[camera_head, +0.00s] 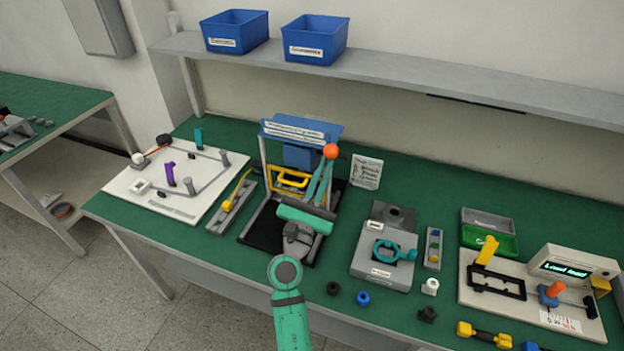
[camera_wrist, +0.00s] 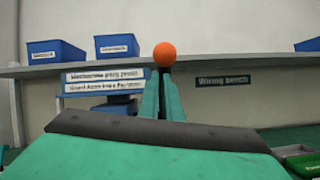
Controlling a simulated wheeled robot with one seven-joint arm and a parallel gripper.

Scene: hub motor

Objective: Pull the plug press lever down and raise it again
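The plug press (camera_head: 302,130) stands at the back middle of the bench, with a blue header and a yellow handle-shaped bar (camera_head: 290,178). Its lever's orange ball knob (camera_head: 331,151) shows at the upper right of the press, and also in the wrist view (camera_wrist: 164,54). My gripper (camera_head: 326,166) reaches up to the knob from below. Its two teal fingers (camera_wrist: 161,90) have their tips just under the ball in both views. A narrow gap shows between them. The lever shaft is hidden, so I cannot tell whether the fingers grip it.
A white board (camera_head: 165,205) with a purple peg lies left of the press. A grey fixture (camera_head: 382,262) with a teal ring stands to its right. A shelf (camera_head: 390,75) with blue bins runs above at the back. Small loose parts lie near the front edge.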

